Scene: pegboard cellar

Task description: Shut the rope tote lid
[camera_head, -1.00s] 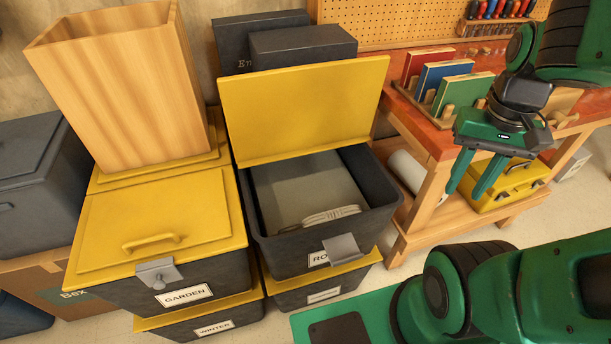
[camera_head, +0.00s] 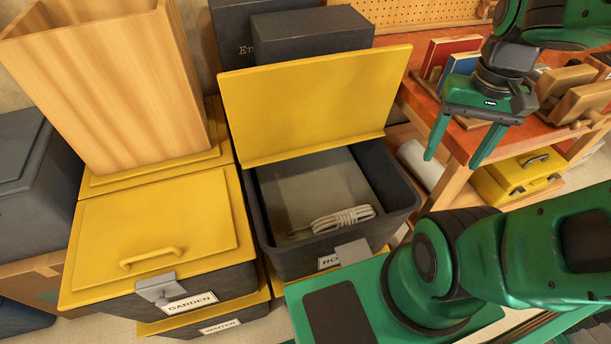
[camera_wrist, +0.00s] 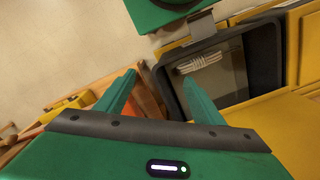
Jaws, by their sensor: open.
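The rope tote (camera_head: 400,200) is a dark grey bin with its yellow lid (camera_head: 315,100) standing open, tilted up at the back edge. A coil of pale rope (camera_head: 343,219) lies inside, and a grey latch (camera_head: 353,252) sits at the front beside a partly hidden label. My gripper (camera_head: 455,160) is open and empty, to the right of the tote and apart from the lid. In the wrist view my gripper (camera_wrist: 162,82) points down, with the tote (camera_wrist: 262,62), the rope (camera_wrist: 199,61) and part of the yellow lid (camera_wrist: 278,130) to the right.
The closed garden tote (camera_head: 150,235) stands left of the rope tote, with a tall wooden box (camera_head: 110,90) behind its handle. Dark boxes (camera_head: 315,35) stand behind the lid. A wooden workbench (camera_head: 455,140) with books and a yellow toolbox (camera_head: 520,175) is at right.

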